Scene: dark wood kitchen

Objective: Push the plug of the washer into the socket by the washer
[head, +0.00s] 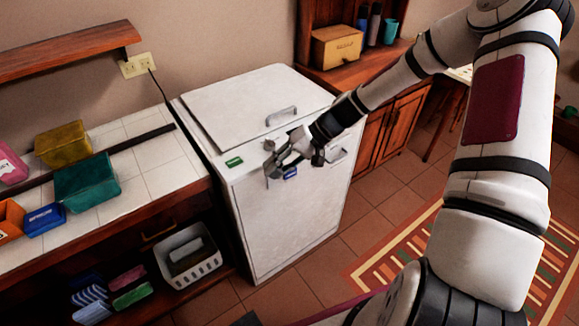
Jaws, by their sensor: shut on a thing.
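The washer (285,215) is a white top-loading box with a handled lid (245,97), standing against the wall at the centre. The socket (136,66) is a cream plate on the wall, left of and behind the washer. A dark cord (154,88) runs from the socket's right side down behind the washer's back left corner. The plug is too small to make out, so I cannot tell how it sits at the socket. My gripper (276,165) is at the washer's upper front edge, far from the socket. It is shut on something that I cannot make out.
A tiled counter (150,178) with several boxes stands left of the washer, below a wooden wall shelf (70,50). A white basket (186,256) sits on the lower shelf. A wooden cabinet (400,120) stands to the right. The floor in front is clear apart from a striped rug (395,258).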

